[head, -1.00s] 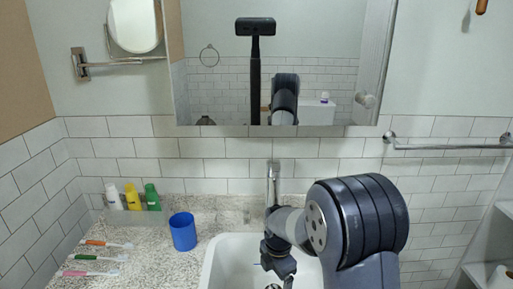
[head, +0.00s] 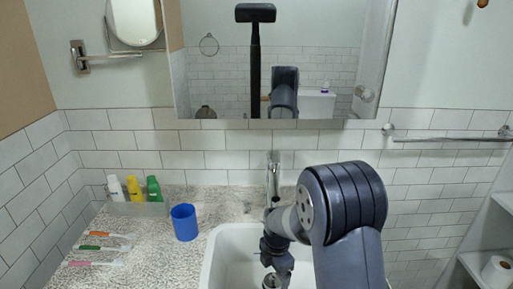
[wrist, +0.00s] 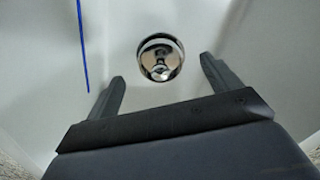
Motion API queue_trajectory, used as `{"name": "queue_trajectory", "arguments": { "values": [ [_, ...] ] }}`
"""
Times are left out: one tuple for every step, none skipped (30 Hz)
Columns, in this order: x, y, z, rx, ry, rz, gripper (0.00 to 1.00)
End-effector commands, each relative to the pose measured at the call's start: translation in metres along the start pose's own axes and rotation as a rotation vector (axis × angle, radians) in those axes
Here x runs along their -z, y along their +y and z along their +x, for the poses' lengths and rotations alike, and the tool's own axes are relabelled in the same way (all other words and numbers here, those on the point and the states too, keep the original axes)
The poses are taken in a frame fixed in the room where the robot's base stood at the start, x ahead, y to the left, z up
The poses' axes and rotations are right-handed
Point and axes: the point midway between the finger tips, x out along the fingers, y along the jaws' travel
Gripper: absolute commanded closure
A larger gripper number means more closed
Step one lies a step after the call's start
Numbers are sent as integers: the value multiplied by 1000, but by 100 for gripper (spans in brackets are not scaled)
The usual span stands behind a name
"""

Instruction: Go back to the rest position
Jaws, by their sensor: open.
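My gripper (wrist: 163,85) is open and empty in the wrist view, its two fingers apart. It points down into the white sink basin (head: 228,258), with the round metal drain (wrist: 160,58) beyond the fingertips. In the head view my gripper (head: 283,272) hangs over the basin in front of the faucet (head: 272,180). My arm covers the right part of the sink.
A blue cup (head: 184,222) stands on the speckled counter (head: 150,240) left of the sink. Several toothbrushes (head: 100,247) lie farther left. A tray (head: 138,208) with several bottles is by the wall. A mirror cabinet (head: 230,85) hangs above; a towel bar (head: 450,139) is right.

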Motion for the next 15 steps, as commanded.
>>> {"name": "queue_trajectory", "arguments": {
  "values": [
    [0,0,-13,0,0,0,16],
    [0,0,-16,1,0,0,16],
    [0,0,-16,2,1,0,16],
    [0,0,-21,0,0,0,16],
    [0,0,-26,0,0,0,16],
    [0,0,-31,0,0,0,16],
    [0,0,-35,0,0,0,16],
    [0,0,-39,0,0,0,16],
    [0,0,-45,0,0,0,16],
    [0,0,-49,0,0,0,16],
    [0,0,-53,0,0,0,16],
    [0,0,-58,0,0,0,16],
    [0,1,-62,0,0,0,16],
    [0,1,-66,0,0,0,16],
    [1,1,-71,1,0,0,16]
  ]
}}
